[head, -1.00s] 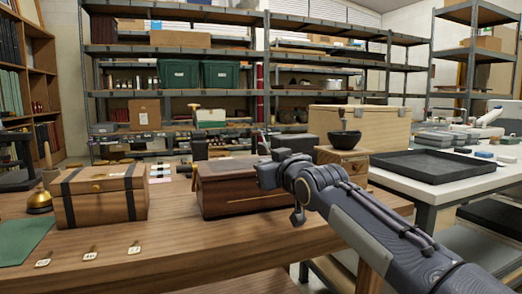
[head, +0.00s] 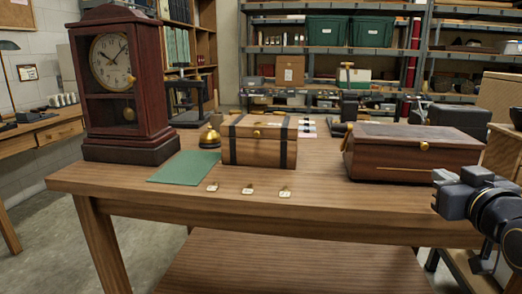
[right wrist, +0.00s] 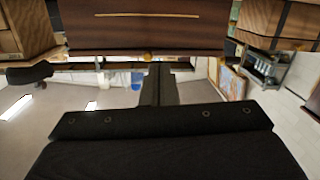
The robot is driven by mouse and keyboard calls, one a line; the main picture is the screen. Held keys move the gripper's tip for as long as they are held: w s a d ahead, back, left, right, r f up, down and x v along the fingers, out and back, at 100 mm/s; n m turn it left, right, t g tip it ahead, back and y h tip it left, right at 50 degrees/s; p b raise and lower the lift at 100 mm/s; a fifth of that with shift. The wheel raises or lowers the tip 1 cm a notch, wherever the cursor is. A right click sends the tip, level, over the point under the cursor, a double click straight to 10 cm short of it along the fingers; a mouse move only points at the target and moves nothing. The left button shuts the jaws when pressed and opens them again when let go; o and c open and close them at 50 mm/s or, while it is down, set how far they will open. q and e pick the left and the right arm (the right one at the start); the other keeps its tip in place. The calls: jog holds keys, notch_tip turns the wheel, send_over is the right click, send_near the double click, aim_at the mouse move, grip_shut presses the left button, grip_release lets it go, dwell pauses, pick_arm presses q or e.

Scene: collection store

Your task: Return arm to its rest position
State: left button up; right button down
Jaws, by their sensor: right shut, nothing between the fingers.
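My right gripper (head: 452,196) is at the right edge of the head view, in front of the table's right end and beside the dark wooden box (head: 412,158). Its fingers (right wrist: 158,88) show shut and empty in the right wrist view. In that view the dark box (right wrist: 145,35) appears at the top, upside down, with its gold knob, apart from the fingers. My right arm runs out of the head view at the right. My left gripper is not in view.
The table (head: 330,205) bears a clock (head: 118,85), a green mat (head: 183,167), a brass bell (head: 209,138), a strapped chest (head: 260,142) and small tags (head: 248,189). Shelves (head: 380,62) stand behind. Open floor (head: 150,240) shows at the lower left.

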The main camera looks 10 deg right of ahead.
jog(key=s+a+f+g+y, duration=0.35)
jog(key=s+a+f, duration=0.2)
jog(key=f, duration=0.45)
jog(key=s+a+f+g+y, duration=0.2)
jog(key=s+a+f+g, duration=0.25)
jog(key=a+f, duration=0.4)
jog(key=s+a+f+g+y, duration=0.3)
jog(key=s+a+f, duration=0.25)
jog(key=f, duration=0.55)
notch_tip(320, 180, up, 35)
jog(key=p, duration=3.5)
jog(key=shift+s+d, duration=0.25)
jog(key=shift+s, duration=0.2)
jog(key=shift+h, duration=0.25)
